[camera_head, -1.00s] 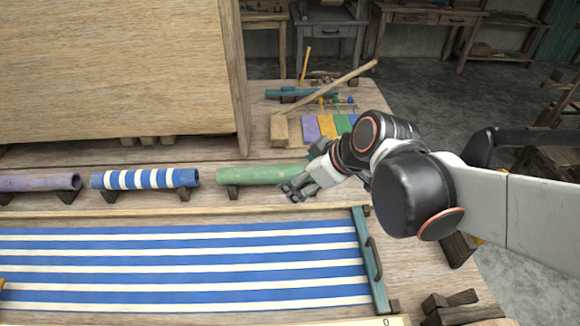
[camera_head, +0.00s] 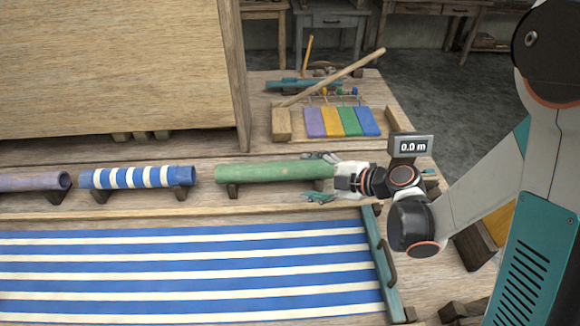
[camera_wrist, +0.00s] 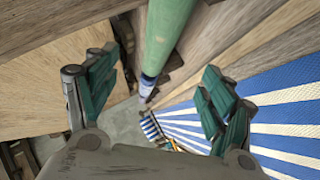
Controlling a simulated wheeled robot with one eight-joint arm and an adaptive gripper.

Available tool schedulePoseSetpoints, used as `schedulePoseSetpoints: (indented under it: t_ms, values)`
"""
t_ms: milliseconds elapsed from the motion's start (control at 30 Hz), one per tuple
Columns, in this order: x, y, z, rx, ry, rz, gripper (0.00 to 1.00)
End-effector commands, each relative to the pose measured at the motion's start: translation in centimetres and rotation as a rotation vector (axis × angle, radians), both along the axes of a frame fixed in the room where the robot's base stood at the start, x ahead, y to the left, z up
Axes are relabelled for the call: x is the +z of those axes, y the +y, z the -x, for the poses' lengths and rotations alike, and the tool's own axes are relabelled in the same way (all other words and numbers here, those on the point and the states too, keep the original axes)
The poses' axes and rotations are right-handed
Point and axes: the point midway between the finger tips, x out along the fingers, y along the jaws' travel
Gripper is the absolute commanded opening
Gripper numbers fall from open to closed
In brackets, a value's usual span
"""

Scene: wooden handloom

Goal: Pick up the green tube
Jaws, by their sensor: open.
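The green tube (camera_head: 262,171) lies level on small dark supports on the wooden loom, right of the striped tube in the head view. My gripper (camera_head: 320,178) is at its right end, with one finger on the far side and one on the near side. In the wrist view the green tube (camera_wrist: 165,35) runs between the open fingers of my gripper (camera_wrist: 150,95), from the top edge toward the middle. The fingers stand apart from the tube on both sides in that view. The tube's right end is partly hidden by my gripper in the head view.
A blue-and-white striped tube (camera_head: 138,177) and a purple tube (camera_head: 30,182) lie left in the same row. Striped cloth (camera_head: 180,270) with a teal end bar (camera_head: 381,262) is in front. A tall wooden panel (camera_head: 110,70) stands behind. Coloured swatches (camera_head: 342,121) lie at the back right.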

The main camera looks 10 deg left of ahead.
Motion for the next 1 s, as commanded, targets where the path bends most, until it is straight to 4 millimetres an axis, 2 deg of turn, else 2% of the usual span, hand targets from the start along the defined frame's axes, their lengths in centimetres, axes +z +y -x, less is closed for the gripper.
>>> schedulePoseSetpoints:
  t_ms: [167,500,833,1000]
  values:
    - [-0.9,1.2,-0.4,0.021,-0.023,0.000,0.76]
    - [-3.6,6.1,-2.7,0.019,-0.023,0.001,0.76]
    - [-4.5,7.7,-3.6,0.016,-0.021,0.000,0.76]
    - [-5.8,9.3,-4.6,0.018,-0.021,0.000,0.76]
